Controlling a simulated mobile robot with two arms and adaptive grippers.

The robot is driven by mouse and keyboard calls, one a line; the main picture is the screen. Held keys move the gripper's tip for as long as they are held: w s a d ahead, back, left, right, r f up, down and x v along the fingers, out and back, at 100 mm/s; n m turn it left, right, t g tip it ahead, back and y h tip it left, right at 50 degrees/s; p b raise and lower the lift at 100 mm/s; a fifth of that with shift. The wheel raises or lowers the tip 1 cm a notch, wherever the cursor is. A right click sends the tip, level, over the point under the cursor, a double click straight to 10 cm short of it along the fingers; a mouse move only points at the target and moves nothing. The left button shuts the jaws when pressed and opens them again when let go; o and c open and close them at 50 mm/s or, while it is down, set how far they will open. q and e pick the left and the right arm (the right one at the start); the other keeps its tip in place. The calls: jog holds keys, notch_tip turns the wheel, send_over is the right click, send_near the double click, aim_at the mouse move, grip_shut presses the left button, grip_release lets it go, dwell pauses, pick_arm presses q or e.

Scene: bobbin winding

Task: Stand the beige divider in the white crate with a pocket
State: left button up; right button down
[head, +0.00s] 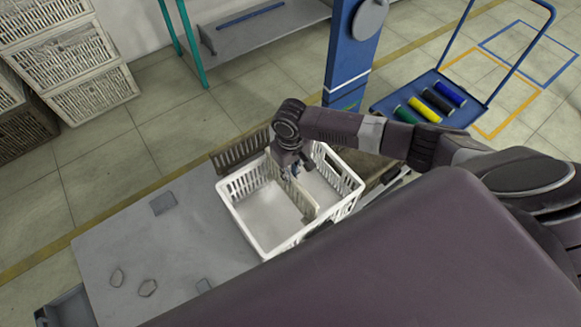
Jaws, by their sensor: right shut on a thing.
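The white crate (235,213) with slatted walls stands on the grey table. The beige divider (301,200) stands roughly upright inside it, across the middle, with open floor on both sides. My right gripper (291,174) reaches down over the crate and is shut on the divider's top edge. The gripper partly covers the divider's upper part and the crate's back wall. I cannot tell whether the divider's lower edge touches the crate floor or sits in a pocket. My left gripper is not in view.
A brown slatted panel (240,152) stands just behind the crate. A blue column (350,60) and a blue cart (405,103) with coloured spools stand behind.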

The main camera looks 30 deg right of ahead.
aim_at(291, 190)
jog(key=shift+f, duration=0.85)
jog(key=shift+f+b, duration=1.7)
jog(key=shift+f, duration=1.3)
jog(key=shift+f+b, duration=0.65)
jog(key=shift+f, duration=0.45)
